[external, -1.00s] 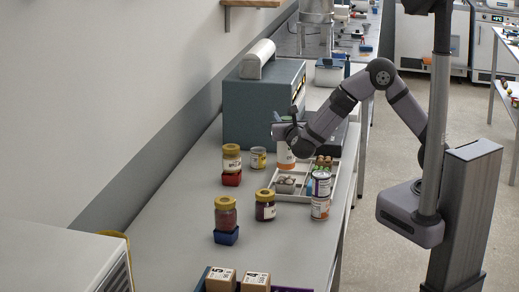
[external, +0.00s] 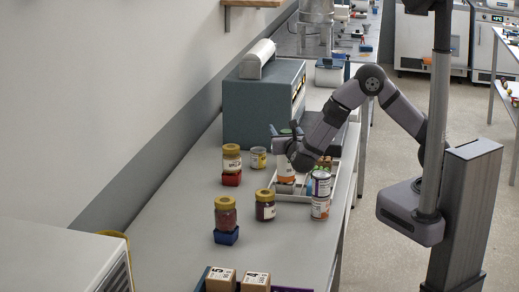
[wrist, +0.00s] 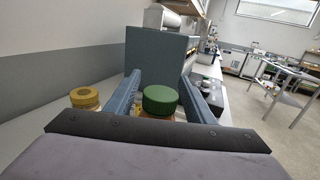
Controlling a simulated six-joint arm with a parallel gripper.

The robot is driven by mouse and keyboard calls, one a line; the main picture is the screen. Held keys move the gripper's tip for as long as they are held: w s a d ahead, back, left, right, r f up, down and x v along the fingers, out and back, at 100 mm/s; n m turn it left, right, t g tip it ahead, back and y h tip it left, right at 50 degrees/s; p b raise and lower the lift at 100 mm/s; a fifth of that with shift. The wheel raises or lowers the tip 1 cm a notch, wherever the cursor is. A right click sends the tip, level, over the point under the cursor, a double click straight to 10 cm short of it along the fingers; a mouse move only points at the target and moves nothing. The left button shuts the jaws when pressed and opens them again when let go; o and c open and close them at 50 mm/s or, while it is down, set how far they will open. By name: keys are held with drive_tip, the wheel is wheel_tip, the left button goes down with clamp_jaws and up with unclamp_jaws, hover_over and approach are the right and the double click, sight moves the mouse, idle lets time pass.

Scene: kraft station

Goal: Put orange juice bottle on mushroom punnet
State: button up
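The orange juice bottle (external: 286,171), white and orange, is upright between the fingers of my gripper (external: 288,147). Its green cap (wrist: 160,99) shows between the two blue-grey fingers in the wrist view. My gripper is shut on the bottle. The mushroom punnet (external: 285,188) is directly below the bottle in the external view, in the light divided tray (external: 296,199). The bottle's lower end covers most of the punnet's top; whether they touch is hard to tell. The punnet is hidden in the wrist view.
Stacked cans (external: 320,196) stand at the tray's right side. A dark jar (external: 265,205) is in front of the tray, and a yellow can (external: 258,158) is left. Two yellow-lidded jars sit on a red block (external: 231,179) and blue block (external: 226,236). A blue-grey machine (external: 255,110) stands behind.

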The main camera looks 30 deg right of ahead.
drive_tip(key=shift+s+a, duration=0.15)
drive_tip(key=shift+s, duration=0.1)
drive_tip(key=b+v, duration=0.4)
drive_tip(key=v, duration=0.7)
drive_tip(key=shift+s, duration=0.25)
drive_tip(key=shift+r, duration=0.1)
